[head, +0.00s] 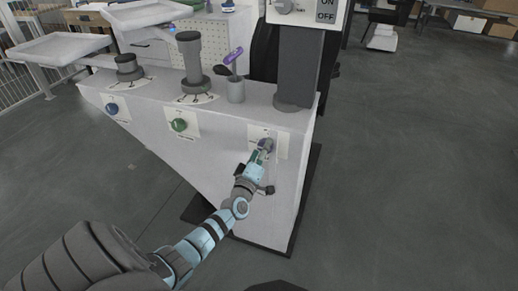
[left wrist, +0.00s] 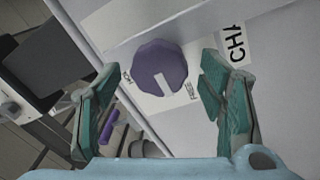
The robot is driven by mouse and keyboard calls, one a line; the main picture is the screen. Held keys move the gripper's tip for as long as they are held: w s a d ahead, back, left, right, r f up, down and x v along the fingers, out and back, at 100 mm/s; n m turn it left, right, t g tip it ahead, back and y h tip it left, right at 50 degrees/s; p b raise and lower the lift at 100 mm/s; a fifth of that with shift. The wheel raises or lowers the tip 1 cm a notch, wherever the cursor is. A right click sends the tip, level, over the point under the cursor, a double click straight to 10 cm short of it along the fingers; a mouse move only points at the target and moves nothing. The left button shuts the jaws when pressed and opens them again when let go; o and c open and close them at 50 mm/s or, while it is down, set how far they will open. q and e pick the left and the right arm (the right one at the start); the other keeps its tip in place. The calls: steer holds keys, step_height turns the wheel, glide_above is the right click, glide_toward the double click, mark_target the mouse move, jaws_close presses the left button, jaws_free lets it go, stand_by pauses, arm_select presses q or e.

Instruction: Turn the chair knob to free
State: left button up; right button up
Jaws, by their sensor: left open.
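The chair knob (left wrist: 160,66) is a round, faceted purple dial with a white pointer mark, set on a white label plate. In the left wrist view the mark runs toward the lower right edge, near the word FREE (left wrist: 192,90); another word, partly hidden, is on the left side. My left gripper (head: 263,150) is at the right end of the console's front, in front of the knob. In the left wrist view its green fingers are open, one on each side of the knob, with visible gaps. My right gripper is not in view.
The white console (head: 225,170) carries a green knob (head: 179,125) and a blue knob (head: 112,109) farther left. On its top stand grey columns (head: 191,58), a cup (head: 236,90) with a purple item and a dark post (head: 297,65). Floor to the right is clear.

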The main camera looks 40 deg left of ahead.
arm_select(q)
steer(key=v, duration=1.1)
steer(key=shift+d, duration=0.1)
